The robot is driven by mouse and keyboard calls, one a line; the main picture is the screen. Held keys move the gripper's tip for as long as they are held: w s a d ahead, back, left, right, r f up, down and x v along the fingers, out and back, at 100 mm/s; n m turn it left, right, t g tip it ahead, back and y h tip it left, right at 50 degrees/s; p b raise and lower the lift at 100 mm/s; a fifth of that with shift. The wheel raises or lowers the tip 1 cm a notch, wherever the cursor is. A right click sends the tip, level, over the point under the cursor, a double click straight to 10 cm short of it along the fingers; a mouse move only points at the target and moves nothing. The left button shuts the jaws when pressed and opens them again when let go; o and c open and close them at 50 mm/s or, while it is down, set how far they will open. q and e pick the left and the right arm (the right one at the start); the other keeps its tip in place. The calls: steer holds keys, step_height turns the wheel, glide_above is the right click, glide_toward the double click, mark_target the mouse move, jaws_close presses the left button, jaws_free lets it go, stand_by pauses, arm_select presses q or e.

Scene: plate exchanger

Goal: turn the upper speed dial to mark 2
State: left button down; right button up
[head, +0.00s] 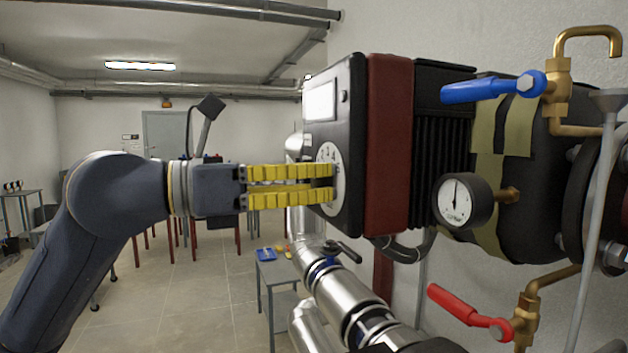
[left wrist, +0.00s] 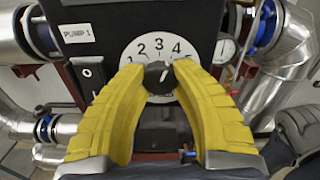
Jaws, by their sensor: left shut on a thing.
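The white speed dial plate (head: 329,154) is on the front of a black pump box (head: 350,110). In the left wrist view the dial plate (left wrist: 158,50) shows the marks 1, 2, 3 and 4 along its top. Its dark round knob (left wrist: 157,74) carries a short light line that seems to lean up and right, toward the 3 to 4 side. My left gripper (head: 332,185) has its two yellow fingers at the dial, shut on the knob from both sides. The fingers hide the knob's sides and parts of the dial. My right gripper is not in view.
A PUMP 1 label (left wrist: 77,33) and a black rocker switch (left wrist: 88,77) sit left of the dial. Blue (head: 490,87) and red (head: 468,313) valve levers and a gauge (head: 464,200) stand to the right. Silver pipes (head: 345,290) run below the box.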

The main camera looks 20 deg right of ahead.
arm_select(q)
steer(key=n, duration=0.5)
steer(key=shift+s+d+f+n, duration=0.1)
steer(key=shift+f+n, duration=0.15)
steer(key=shift+n, duration=2.25)
steer(key=c, duration=0.9)
jaws_free()
steer(key=shift+r, duration=0.1)
steer(key=shift+a+r, duration=0.1)
steer(key=shift+a, duration=0.25)
steer(key=a, duration=1.1)
steer(key=shift+s+a, duration=0.15)
steer(key=shift+s, duration=0.15)
